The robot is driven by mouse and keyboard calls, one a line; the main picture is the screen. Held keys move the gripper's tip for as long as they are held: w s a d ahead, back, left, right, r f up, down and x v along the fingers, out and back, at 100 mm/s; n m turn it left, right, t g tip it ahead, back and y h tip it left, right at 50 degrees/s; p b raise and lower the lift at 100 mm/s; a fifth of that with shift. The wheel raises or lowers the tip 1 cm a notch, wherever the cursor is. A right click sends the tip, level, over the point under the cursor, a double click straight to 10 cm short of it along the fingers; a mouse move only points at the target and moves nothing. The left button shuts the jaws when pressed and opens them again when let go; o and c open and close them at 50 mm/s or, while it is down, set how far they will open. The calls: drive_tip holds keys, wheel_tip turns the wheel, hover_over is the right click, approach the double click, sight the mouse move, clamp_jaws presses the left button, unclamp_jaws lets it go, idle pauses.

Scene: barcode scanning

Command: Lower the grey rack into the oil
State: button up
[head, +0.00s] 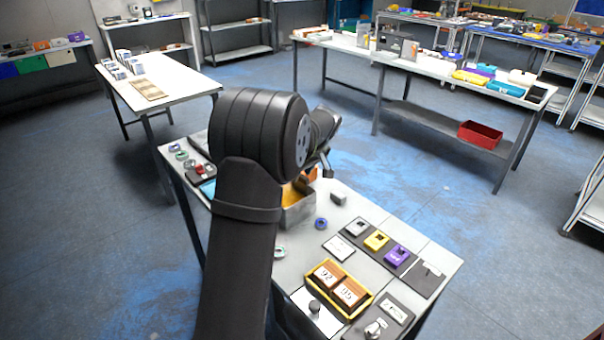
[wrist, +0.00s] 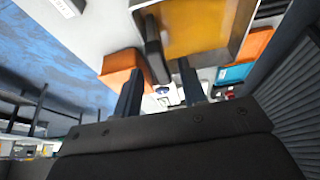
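An open grey metal tank (head: 297,212) with yellow-orange oil stands on the near table, partly hidden behind my arm. In the wrist view the oil (wrist: 198,28) fills the upper middle, within the tank's grey rim (wrist: 245,22). A dark grey upright bar (wrist: 153,48) stands at the tank's left side; it may be the rack's handle, but I cannot make out the rack's body. My gripper (wrist: 160,68) has its two fingers apart, with the bar's end showing between them and gaps at both sides. In the head view the fingers are mostly hidden behind my wrist.
Orange blocks (wrist: 122,64) (wrist: 256,44) flank the tank in the wrist view. A small grey block (head: 338,198) and a blue ring (head: 321,223) are right of the tank. A yellow tray (head: 367,304) with numbered brown boxes sits nearer. Several coloured devices (head: 376,241) lie at right.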

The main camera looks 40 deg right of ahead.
drive_tip(key=v, duration=1.6)
drive_tip(key=shift+s+r, duration=0.15)
drive_tip(key=shift+r, duration=0.05)
drive_tip(key=shift+f, duration=0.1)
drive_tip(key=x, duration=1.7)
drive_tip(key=shift+w+f, duration=0.1)
drive_tip(key=shift+w, duration=0.1)
drive_tip(key=shift+s+r, duration=0.1)
drive_tip(key=shift+r, duration=0.15)
